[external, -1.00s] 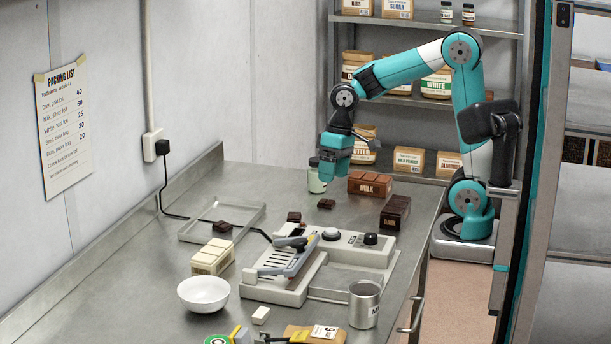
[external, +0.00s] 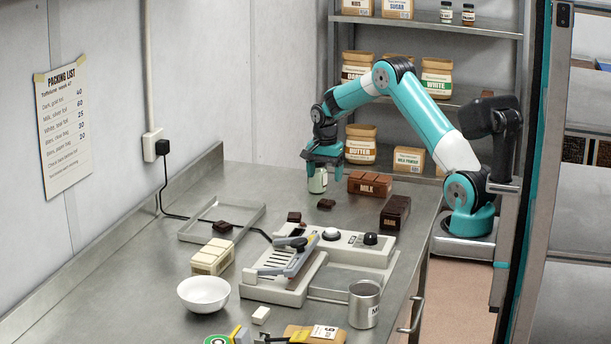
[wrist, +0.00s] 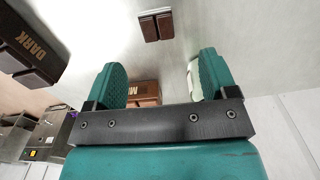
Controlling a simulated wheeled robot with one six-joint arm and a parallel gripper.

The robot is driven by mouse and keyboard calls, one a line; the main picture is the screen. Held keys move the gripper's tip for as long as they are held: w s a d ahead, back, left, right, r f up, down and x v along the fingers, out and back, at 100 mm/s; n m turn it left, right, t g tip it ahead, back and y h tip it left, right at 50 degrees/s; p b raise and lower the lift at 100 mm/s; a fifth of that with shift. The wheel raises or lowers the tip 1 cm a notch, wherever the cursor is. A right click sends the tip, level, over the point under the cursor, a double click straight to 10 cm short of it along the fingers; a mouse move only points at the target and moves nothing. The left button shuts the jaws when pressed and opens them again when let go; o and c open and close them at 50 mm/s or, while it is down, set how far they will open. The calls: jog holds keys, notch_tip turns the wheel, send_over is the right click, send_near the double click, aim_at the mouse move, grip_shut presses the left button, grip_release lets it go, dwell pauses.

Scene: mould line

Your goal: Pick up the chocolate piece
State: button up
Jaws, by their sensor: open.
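A small brown chocolate piece (external: 326,204) lies on the steel bench in front of the milk box. In the wrist view a two-segment brown chocolate piece (wrist: 157,27) lies beyond my fingertips, near the top centre. Another dark piece (external: 294,217) lies by the sealing machine, and one (external: 222,227) is at the metal tray. My gripper (external: 325,170) points down above the far part of the bench, overlapping a pale jar in the picture. It is open and empty, its two teal fingers (wrist: 163,62) wide apart and clear of the piece.
The pale jar (external: 317,181) is close by my fingers; it shows beside the right one in the wrist view (wrist: 195,78). The milk box (external: 369,183) and dark box (external: 395,212) stand to the right. The sealing machine (external: 350,246) stands nearer.

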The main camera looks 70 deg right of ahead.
aim_at(324, 201)
notch_tip(324, 201, down, 3)
jog(key=shift+f, duration=0.1)
jog(key=f, duration=0.1)
jog(key=f+p, duration=0.2)
jog(key=f, duration=0.1)
jog(key=shift+s, duration=0.25)
jog(key=shift+f, duration=0.65)
jog(key=c, duration=1)
